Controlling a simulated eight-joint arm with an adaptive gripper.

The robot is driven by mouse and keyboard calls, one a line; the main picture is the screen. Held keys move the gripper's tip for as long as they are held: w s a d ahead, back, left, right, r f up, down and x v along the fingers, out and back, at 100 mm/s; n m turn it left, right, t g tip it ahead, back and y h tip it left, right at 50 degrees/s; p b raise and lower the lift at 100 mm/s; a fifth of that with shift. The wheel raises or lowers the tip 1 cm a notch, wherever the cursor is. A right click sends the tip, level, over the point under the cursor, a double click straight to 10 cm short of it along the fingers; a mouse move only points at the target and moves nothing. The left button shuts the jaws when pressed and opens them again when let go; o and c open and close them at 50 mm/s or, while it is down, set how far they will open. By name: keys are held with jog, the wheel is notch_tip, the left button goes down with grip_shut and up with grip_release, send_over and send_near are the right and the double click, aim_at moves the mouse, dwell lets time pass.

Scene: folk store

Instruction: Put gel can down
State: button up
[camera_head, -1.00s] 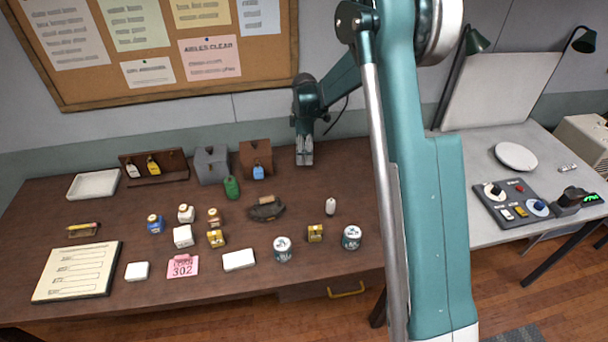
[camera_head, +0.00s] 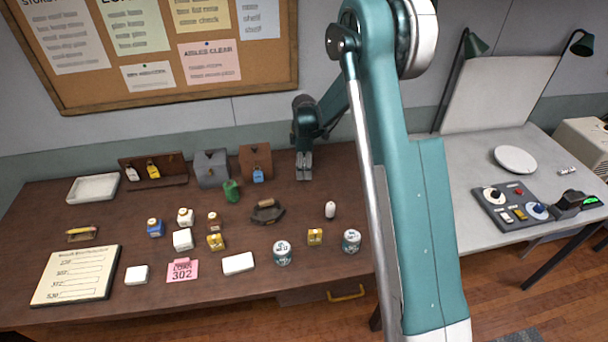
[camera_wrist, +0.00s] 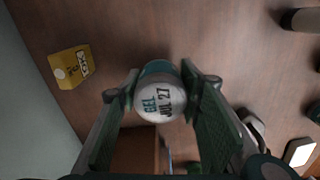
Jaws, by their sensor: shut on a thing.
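My gripper (camera_head: 304,176) points down at the back of the brown table, right of a brown box, in the head view. In the wrist view my gripper (camera_wrist: 160,88) is shut on the gel can (camera_wrist: 160,102), a small round can with a white top reading "GEL JUL 27" and a teal side. The can sits between the two fingertips. In the head view I cannot make it out at the fingers. Whether its base touches the table cannot be told.
A yellow box (camera_wrist: 71,67) stands near the wall in the wrist view. The brown box (camera_head: 256,162) with a blue lock is left of my gripper.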

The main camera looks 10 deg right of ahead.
jog(key=shift+f, duration=1.55)
jog(key=shift+f, duration=0.15)
jog(key=o, duration=1)
jog(key=shift+c, duration=0.2)
notch_tip(320, 180, up, 12)
jog(key=shift+r, duration=0.2)
jog(key=shift+r, duration=0.1)
